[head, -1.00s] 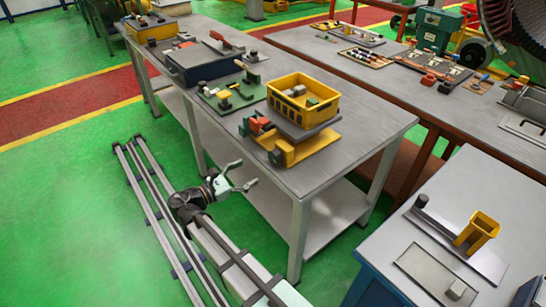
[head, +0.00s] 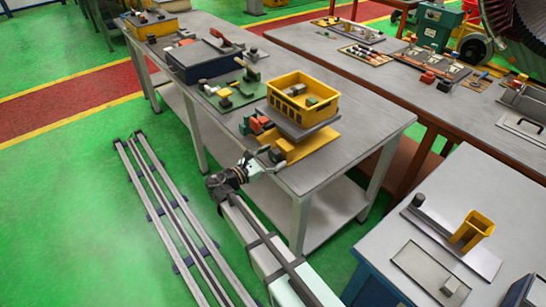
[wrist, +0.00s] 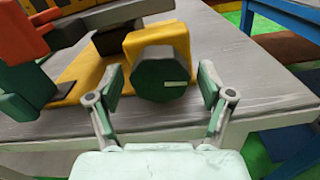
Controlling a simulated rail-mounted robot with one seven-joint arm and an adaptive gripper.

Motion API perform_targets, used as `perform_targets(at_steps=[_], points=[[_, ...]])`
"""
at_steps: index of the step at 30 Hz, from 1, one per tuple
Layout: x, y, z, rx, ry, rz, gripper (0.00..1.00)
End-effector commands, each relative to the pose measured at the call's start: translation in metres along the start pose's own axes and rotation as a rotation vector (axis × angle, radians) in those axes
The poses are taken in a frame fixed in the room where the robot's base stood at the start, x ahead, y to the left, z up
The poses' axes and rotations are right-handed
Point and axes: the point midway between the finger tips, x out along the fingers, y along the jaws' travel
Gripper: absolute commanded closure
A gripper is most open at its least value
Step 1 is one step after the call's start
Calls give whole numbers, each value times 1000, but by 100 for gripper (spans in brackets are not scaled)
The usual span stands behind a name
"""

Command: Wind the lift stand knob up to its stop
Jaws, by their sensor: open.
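The lift stand (head: 300,146) has a yellow base and sits at the near right end of the grey table. Its top plate carries a yellow bin (head: 303,97). In the wrist view the dark green faceted knob (wrist: 161,80) with a pale mark faces me from a yellow housing (wrist: 155,40). My gripper (wrist: 160,92) is open, one finger on either side of the knob, with a visible gap at the right finger. In the head view my gripper (head: 268,160) is at the table's front edge by the stand, and the knob is hard to make out.
A red and green item (wrist: 25,65) stands close left of my gripper, beside the stand. A green board (head: 230,98) with parts and a dark case (head: 200,60) lie further left. The table top (head: 365,125) right of the stand is clear.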

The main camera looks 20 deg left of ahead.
Motion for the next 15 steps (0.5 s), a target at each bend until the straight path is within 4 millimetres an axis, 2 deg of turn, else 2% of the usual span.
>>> perform_targets(at_steps=[2, 6, 7, 15], points=[[0, 0, 0, 0, 0, 0, 24], [0, 0, 0, 0, 0, 0, 73], [0, 0, 0, 0, 0, -1, 80], [0, 0, 0, 11, 0, -1, 80]])
